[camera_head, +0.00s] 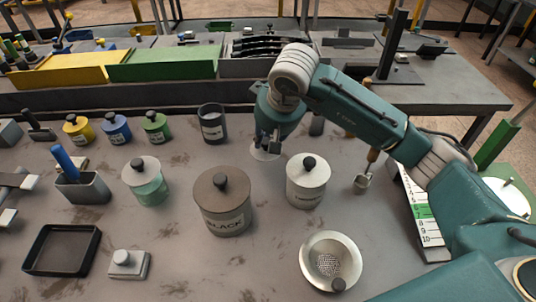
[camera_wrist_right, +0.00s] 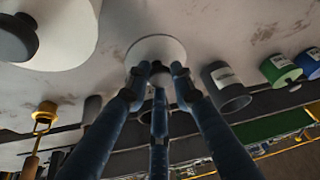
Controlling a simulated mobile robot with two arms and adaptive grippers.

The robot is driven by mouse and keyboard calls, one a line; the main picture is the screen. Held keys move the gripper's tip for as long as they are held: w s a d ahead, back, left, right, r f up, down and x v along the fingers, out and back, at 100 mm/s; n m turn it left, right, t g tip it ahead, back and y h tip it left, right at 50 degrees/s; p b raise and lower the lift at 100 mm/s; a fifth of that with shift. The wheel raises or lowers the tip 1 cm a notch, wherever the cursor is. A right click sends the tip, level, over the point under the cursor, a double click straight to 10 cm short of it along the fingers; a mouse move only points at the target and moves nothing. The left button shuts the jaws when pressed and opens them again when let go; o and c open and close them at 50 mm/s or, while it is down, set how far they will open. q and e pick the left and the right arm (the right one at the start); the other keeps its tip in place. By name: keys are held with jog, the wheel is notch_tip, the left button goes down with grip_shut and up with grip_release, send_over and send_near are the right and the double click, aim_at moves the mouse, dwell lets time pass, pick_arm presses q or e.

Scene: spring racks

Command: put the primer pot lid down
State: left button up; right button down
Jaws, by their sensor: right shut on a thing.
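The primer pot lid (camera_head: 262,154) is a pale round disc under my right gripper (camera_head: 268,138), above or on the worktable just behind the white lidded pot. In the right wrist view, the lid (camera_wrist_right: 155,44) lies flat beyond the fingertips of the right gripper (camera_wrist_right: 158,76), which close together at its middle and hide its knob. I cannot tell if the lid touches the table. A dark pot (camera_head: 212,125) with a pale label stands open to the left of the lid; its label is too small to read. My left gripper is not in view.
The white lidded pot (camera_head: 306,185) and the black-labelled pot (camera_head: 222,208) stand in front of the gripper. A green-banded pot (camera_head: 148,184) and small colored pots (camera_head: 117,129) are at left. A brush-like tool (camera_head: 363,182) stands at right.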

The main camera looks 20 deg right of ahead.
aim_at(267, 156)
notch_tip(267, 156, down, 3)
jog(key=shift+f, duration=0.1)
notch_tip(267, 156, down, 3)
jog(key=shift+f+p, duration=0.1)
jog(key=shift+p, duration=0.4)
jog(key=shift+f, duration=0.2)
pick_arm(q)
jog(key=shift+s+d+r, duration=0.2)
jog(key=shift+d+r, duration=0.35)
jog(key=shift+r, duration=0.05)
pick_arm(e)
jog(key=shift+f, duration=0.15)
jog(key=c, duration=1.5)
grip_release()
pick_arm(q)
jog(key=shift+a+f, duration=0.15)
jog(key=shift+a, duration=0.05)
